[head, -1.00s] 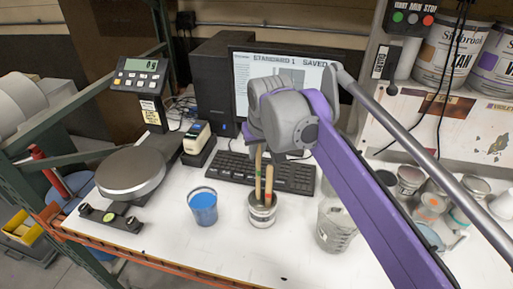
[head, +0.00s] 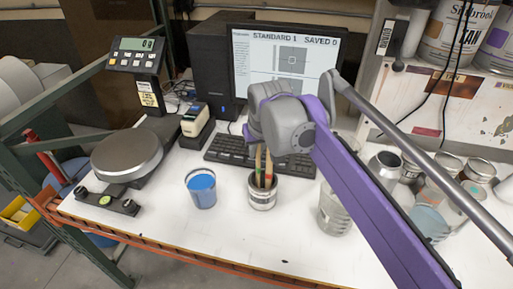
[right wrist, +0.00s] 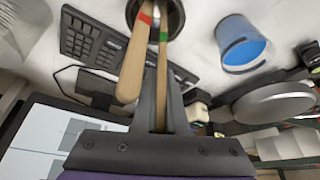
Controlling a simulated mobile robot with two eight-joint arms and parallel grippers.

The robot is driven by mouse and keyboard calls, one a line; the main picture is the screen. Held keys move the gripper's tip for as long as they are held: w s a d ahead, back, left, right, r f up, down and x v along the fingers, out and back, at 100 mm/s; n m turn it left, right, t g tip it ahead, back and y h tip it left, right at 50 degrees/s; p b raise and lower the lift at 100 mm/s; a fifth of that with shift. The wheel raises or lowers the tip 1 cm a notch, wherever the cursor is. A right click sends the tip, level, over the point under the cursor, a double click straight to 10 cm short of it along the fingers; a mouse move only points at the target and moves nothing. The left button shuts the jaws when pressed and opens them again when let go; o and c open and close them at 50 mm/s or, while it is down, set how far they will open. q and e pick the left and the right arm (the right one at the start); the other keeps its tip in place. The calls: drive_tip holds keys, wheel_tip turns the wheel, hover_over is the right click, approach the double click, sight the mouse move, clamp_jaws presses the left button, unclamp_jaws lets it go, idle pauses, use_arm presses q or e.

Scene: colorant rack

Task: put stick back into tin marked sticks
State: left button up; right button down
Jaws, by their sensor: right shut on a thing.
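The tin (head: 262,194), a small pale can with a dark band, stands on the white bench below my right gripper (head: 267,146). Any lettering on it is too small to read. In the right wrist view, my right gripper (right wrist: 160,108) is shut on a thin wooden stick (right wrist: 162,75) with a green band. The stick's far end reaches into the mouth of the tin (right wrist: 133,10). A thicker wooden handle (right wrist: 133,72) with a red band leans beside it from the same tin. My left gripper is not in view.
A cup of blue paint (head: 201,192) stands left of the tin. A clear ridged container (head: 334,212) stands to its right. The keyboard (head: 228,151) lies behind, with the scale (head: 127,156) further left. Several cans and cups crowd the right. The bench front is clear.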

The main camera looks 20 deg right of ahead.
drive_tip(key=c, duration=0.9)
unclamp_jaws()
drive_tip(key=v, duration=1.1)
drive_tip(key=shift+p, duration=0.4)
drive_tip(key=shift+f, duration=0.15)
